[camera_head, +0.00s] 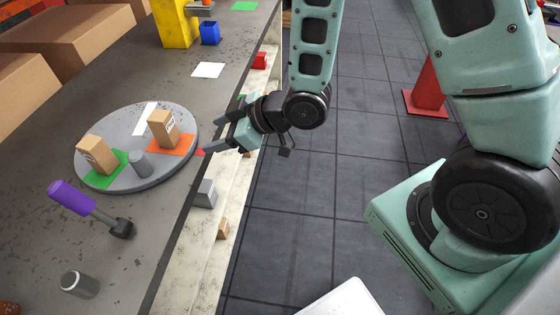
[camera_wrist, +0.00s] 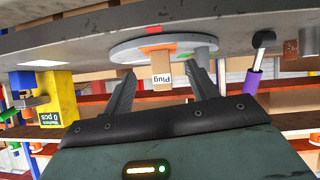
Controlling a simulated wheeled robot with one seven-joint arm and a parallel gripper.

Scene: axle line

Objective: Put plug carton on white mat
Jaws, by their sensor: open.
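The plug carton (camera_head: 163,130) is a brown box standing on an orange mat (camera_head: 184,142) on the grey round turntable (camera_head: 150,184). The wrist view shows its "Plug" label (camera_wrist: 164,79). A white mat (camera_head: 144,118) lies on the turntable, partly hidden by the carton. Another white square (camera_head: 208,70) lies flat on the bench farther back; it also shows in the wrist view (camera_wrist: 40,64). My gripper (camera_head: 222,130) is open and empty beyond the bench edge, right of the turntable, fingers pointing toward the carton. In the wrist view the carton appears between the fingers, apart from them.
A second carton (camera_head: 97,153) stands on a green mat (camera_head: 105,182), with a grey cylinder (camera_head: 140,163) between the cartons. A purple-handled tool (camera_head: 75,198) and a dark cylinder (camera_head: 80,284) are nearer. A blue bin (camera_head: 210,33) and yellow stand (camera_head: 175,24) are at the back.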

